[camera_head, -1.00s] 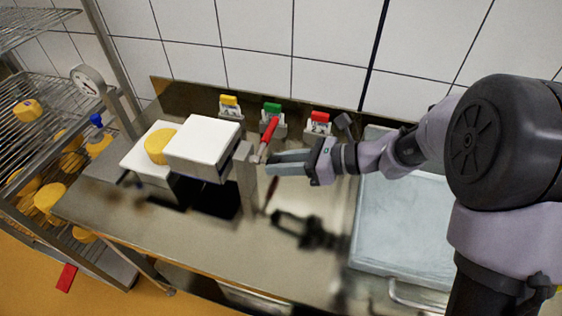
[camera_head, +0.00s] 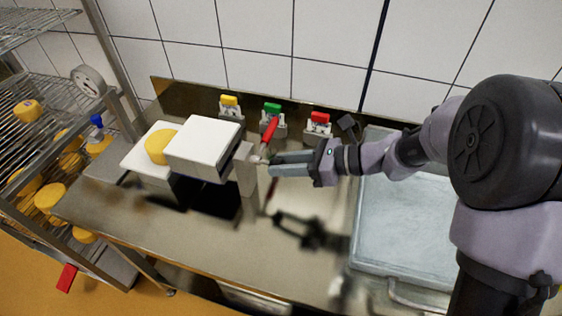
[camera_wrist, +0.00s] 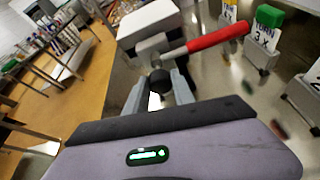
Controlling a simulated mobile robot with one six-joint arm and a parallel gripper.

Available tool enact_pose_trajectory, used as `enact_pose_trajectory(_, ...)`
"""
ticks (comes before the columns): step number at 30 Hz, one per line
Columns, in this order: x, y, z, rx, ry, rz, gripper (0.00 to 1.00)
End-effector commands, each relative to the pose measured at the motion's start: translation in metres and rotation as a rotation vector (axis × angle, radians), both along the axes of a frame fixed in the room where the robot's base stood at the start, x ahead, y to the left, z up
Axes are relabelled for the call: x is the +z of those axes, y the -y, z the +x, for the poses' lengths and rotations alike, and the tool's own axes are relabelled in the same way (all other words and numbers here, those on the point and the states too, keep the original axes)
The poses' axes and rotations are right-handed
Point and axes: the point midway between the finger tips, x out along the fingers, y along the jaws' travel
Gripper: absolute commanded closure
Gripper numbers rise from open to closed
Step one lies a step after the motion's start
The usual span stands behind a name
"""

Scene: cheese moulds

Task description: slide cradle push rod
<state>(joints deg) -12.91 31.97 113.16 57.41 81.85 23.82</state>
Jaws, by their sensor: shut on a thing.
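The cradle is a white-topped block (camera_head: 203,148) with a grey end block (camera_head: 245,168); it also shows in the wrist view (camera_wrist: 150,22). A red-handled lever (camera_head: 270,130) rises beside that end; in the wrist view its red grip (camera_wrist: 218,33) points right. In the wrist view, a dark round knob (camera_wrist: 160,79) of the push rod sits between the grey fingers. My gripper (camera_head: 271,164) is shut on this knob, in line with the cradle's right end. A yellow cheese (camera_head: 158,146) sits on the white surface at the block's left; what holds it below is hidden.
Yellow (camera_head: 229,101), green (camera_head: 272,107) and red (camera_head: 319,117) topped numbered stands line the wall behind. A pale tray (camera_head: 405,225) lies right. A wire rack (camera_head: 30,150) with several cheeses stands left. The steel counter (camera_head: 200,245) is clear in front.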

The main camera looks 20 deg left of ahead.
Motion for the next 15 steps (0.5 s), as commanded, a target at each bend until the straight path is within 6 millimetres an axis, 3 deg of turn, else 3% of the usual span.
enact_pose_trajectory(6, 0.001, 0.032, 0.004, -0.003, 0.0, -0.002, 1.0)
enact_pose_trajectory(14, 0.0, 0.034, 0.004, -0.001, 0.0, -0.001, 1.0)
enact_pose_trajectory(15, 0.0, 0.034, 0.004, -0.001, 0.0, -0.001, 0.64)
